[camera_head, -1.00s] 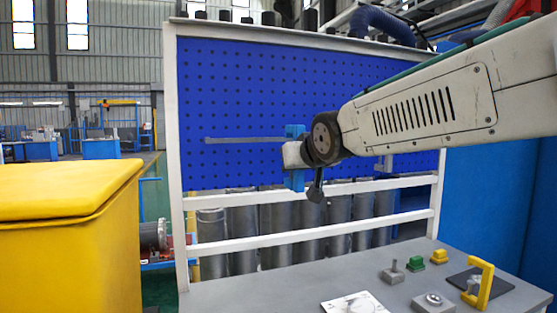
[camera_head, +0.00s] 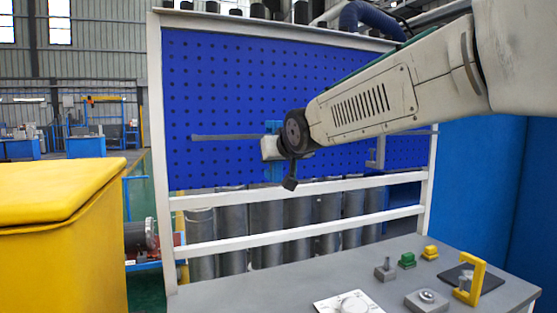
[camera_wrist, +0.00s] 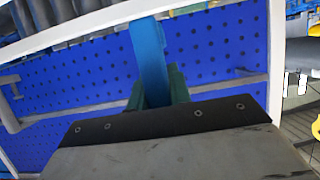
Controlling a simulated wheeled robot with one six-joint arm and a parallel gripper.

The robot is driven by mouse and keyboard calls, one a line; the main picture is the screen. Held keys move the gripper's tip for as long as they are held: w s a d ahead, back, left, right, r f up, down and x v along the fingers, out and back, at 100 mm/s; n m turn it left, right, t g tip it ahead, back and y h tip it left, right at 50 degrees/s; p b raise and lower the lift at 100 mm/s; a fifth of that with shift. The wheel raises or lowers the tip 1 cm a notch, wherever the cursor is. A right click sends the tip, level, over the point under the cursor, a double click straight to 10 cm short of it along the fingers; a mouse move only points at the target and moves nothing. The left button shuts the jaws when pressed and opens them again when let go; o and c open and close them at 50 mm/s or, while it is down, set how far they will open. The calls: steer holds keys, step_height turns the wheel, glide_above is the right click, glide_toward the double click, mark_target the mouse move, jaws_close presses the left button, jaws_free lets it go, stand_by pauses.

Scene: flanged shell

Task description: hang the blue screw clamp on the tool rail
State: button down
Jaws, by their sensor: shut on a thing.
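The blue screw clamp (camera_head: 272,173) is held upright at my gripper in front of the blue pegboard. Its blue bar also shows in the wrist view (camera_wrist: 150,50), rising from between the green fingers. My gripper (camera_wrist: 160,88) is shut on it. In the head view my wrist hides part of the clamp and the fingers. The tool rail (camera_head: 225,137) is a thin grey bar across the pegboard; it also shows in the wrist view (camera_wrist: 75,113). The clamp overlaps the rail in the head view; I cannot tell whether they touch.
A grey hanging piece (camera_head: 377,152) is at the rail's right part. A yellow bin (camera_head: 60,240) stands at left.

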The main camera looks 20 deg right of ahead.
steer(key=w+f, duration=0.1)
steer(key=w, duration=0.9)
steer(key=shift+w, duration=0.3)
stand_by(0.4)
steer(key=shift+f, duration=0.1)
steer(key=c, duration=1.2)
jaws_free()
steer(key=shift+f, duration=0.1)
